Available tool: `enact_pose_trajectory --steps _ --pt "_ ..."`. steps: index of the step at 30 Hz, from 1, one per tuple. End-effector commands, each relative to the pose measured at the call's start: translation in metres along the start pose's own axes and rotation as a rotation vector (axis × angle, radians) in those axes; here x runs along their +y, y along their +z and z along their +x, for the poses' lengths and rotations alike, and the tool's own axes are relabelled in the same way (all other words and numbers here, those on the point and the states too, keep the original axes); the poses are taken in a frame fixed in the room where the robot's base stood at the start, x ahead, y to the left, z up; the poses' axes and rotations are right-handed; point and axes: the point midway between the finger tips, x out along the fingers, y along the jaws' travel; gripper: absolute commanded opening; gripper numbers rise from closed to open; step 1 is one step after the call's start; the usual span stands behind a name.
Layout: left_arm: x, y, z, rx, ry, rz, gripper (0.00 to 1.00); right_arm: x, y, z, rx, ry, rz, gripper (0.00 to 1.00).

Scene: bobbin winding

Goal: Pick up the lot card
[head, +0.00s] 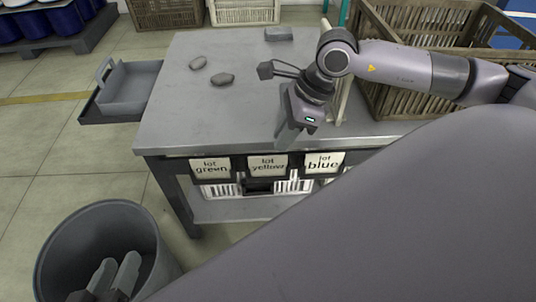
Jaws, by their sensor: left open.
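Three white lot cards hang along the front edge of the grey table (200,115). They read "lot green" (211,167), "lot yellow" (267,165) and "lot blue" (324,162). My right gripper (283,140) points down over the table near its front edge, above and behind the yellow and blue cards. It is seen side-on, so its jaws cannot be made out, and no card shows in it. My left gripper (120,265) is low at the bottom left, open, over or in front of a grey bin (62,240), well away from the cards.
Grey stone-like lumps (222,79) and a grey block (279,34) lie on the table. A grey tray (130,88) sits at its left side. A wooden crate (400,95) stands at the right, behind my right arm. White baskets (218,188) sit below the cards.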

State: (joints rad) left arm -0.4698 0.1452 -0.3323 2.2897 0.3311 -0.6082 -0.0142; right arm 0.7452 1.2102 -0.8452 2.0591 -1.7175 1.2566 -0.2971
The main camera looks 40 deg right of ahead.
Motion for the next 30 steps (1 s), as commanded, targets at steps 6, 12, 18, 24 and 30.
enact_pose_trajectory --steps 6,12,18,24,30 --pt "-0.006 0.004 -0.003 0.023 -0.020 0.043 0.43 -0.002 -0.002 0.025 0.005 -0.004 -0.002 0.19" --pt "-0.014 0.004 -0.008 0.062 -0.050 0.108 0.43 -0.005 -0.001 0.056 0.004 -0.003 -0.001 0.19" --pt "-0.016 0.002 -0.011 0.080 -0.063 0.137 0.43 -0.005 -0.001 0.069 0.003 -0.004 0.000 0.19" --pt "-0.015 0.001 -0.012 0.081 -0.063 0.137 0.43 -0.005 0.000 0.068 0.003 -0.004 0.000 0.16" --pt "-0.015 0.001 -0.012 0.081 -0.063 0.137 0.43 -0.005 0.000 0.068 0.003 -0.003 0.000 0.00"
